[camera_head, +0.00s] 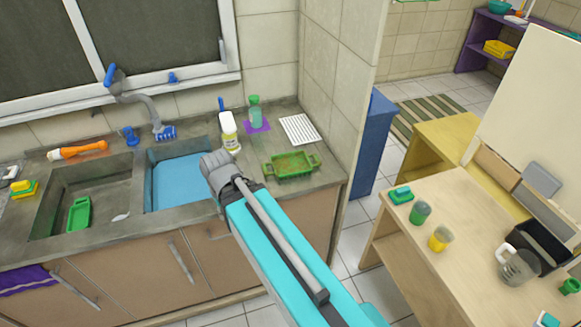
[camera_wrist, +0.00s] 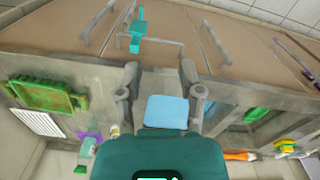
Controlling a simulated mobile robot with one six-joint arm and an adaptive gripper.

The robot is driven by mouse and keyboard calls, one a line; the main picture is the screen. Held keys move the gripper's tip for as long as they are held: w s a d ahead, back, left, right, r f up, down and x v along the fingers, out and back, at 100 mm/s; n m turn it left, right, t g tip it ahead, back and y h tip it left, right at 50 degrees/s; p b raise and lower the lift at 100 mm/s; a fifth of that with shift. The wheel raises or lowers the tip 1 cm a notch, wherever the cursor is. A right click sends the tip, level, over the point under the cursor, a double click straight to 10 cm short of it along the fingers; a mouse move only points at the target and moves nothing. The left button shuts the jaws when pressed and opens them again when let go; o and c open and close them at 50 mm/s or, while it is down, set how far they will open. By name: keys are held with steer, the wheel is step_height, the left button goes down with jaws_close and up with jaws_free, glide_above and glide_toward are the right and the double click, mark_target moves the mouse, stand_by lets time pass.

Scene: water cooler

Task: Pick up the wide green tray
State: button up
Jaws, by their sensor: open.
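The wide green tray (camera_head: 291,164), with a handle at each end, rests on the counter right of the blue sink basin. It also shows at the left of the wrist view (camera_wrist: 45,95), where the scene appears upside down. My gripper (camera_wrist: 160,72) is open and empty, with its two grey fingers apart. It is off to one side of the tray and not touching it; the blue basin shows behind the fingers. In the head view my arm reaches up to the counter just left of the tray, and the fingers cannot be made out there.
A white rack (camera_head: 299,129), a green-capped bottle (camera_head: 255,114) and a white spray bottle (camera_head: 229,132) stand behind the tray. The tiled wall (camera_head: 338,85) is close on the right. A smaller green tray (camera_head: 79,214) lies in the left sink. The faucet (camera_head: 140,97) rises behind the basins.

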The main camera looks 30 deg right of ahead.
steer(key=shift+w+d, duration=0.1)
steer(key=shift+d, duration=0.2)
steer(key=m+t+h+b, duration=0.1)
steer(key=m+t+b, duration=0.2)
steer(key=m+t, duration=0.1)
glide_toward(317, 157)
steer(key=v, duration=0.3)
steer(key=shift+a+r, duration=0.15)
steer(key=shift+r, duration=0.1)
steer(key=shift+f+b, duration=0.15)
steer(key=shift+b, duration=0.15)
steer(key=b+x, duration=0.7)
steer(key=x, duration=0.1)
steer(key=shift+f+b, duration=0.1)
steer(key=shift+b, duration=0.25)
